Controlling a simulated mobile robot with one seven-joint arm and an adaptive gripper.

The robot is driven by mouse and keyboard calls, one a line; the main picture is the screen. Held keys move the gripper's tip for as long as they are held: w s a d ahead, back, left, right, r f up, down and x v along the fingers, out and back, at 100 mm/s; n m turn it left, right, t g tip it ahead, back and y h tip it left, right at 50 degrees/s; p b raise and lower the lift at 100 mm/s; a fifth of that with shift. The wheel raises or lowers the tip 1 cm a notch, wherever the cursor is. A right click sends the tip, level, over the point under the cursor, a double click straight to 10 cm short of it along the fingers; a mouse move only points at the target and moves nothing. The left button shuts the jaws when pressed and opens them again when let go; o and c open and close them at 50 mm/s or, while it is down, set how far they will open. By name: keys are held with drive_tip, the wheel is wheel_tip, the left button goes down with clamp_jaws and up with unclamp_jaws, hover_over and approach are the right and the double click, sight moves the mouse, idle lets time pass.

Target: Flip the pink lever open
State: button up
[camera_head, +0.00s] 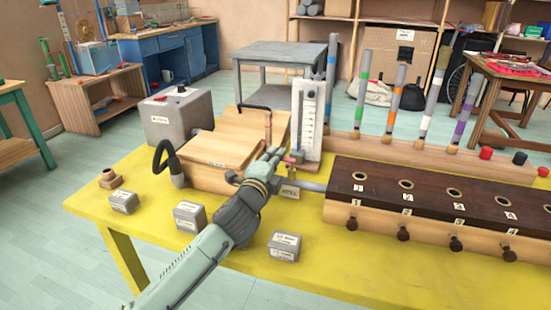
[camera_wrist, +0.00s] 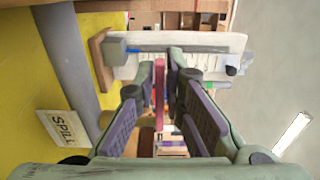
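The pink lever (camera_wrist: 159,95) shows in the wrist view as a narrow upright bar between my gripper's fingers (camera_wrist: 161,68). Narrow gaps seem to show on either side of it, so the fingers do not look closed on it. In the head view, a small pink part (camera_head: 291,159) shows just right of my gripper (camera_head: 272,156), at the foot of the white gauge panel (camera_head: 309,115). The lever's lower end and pivot are hard to make out.
A grey pipe (camera_head: 313,186) runs beside a "SPILL" label (camera_wrist: 63,127) to the dark-topped wooden box (camera_head: 430,190). A wooden box (camera_head: 220,150) stands left of my gripper. Small labelled grey blocks (camera_head: 285,246) sit on the yellow table (camera_head: 340,265). Coloured tubes stand behind.

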drive_tip(key=o, duration=0.3)
drive_tip(key=v, duration=1.2)
